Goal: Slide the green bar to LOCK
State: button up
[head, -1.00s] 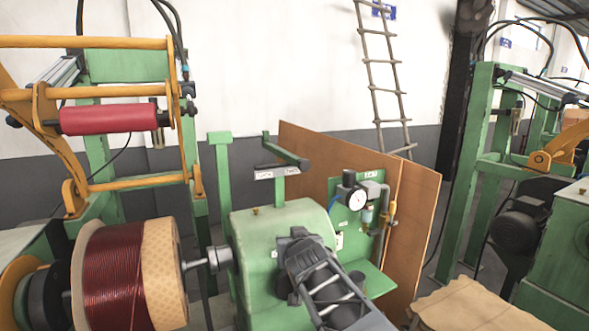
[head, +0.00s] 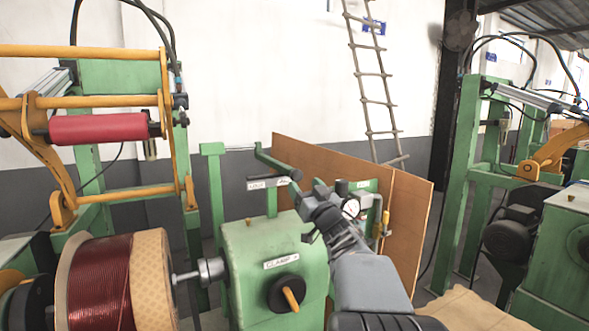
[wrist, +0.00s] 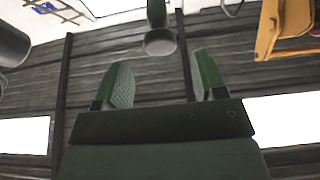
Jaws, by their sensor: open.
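The green bar (head: 276,163) is an angled arm above the green machine, and a dark grip lies near its lower end. Beneath it a white label plate (head: 262,183) starts with "UN"; its remaining lettering is hidden or too small to read. My gripper (head: 312,195) is just right of and slightly below the bar's end in the head view, apparently apart from it. In the wrist view my gripper (wrist: 162,65) is open and empty, with a green piece with a grey round end (wrist: 160,42) beyond and between the fingertips, probably the bar.
A black knob with an orange pointer (head: 286,293), labelled "CLAMP", is on the machine's front. A gauge (head: 351,208) and pipes stand right of my gripper, before a brown board (head: 408,225). A wire coil (head: 100,285) is at left. A ladder (head: 372,85) leans behind.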

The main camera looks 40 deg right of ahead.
aim_at(298, 178)
jog(key=p+x, duration=0.2)
jog(key=x, duration=0.5)
jog(key=shift+w, duration=0.15)
grip_shut()
jog(key=shift+f, duration=0.1)
dwell(0.4)
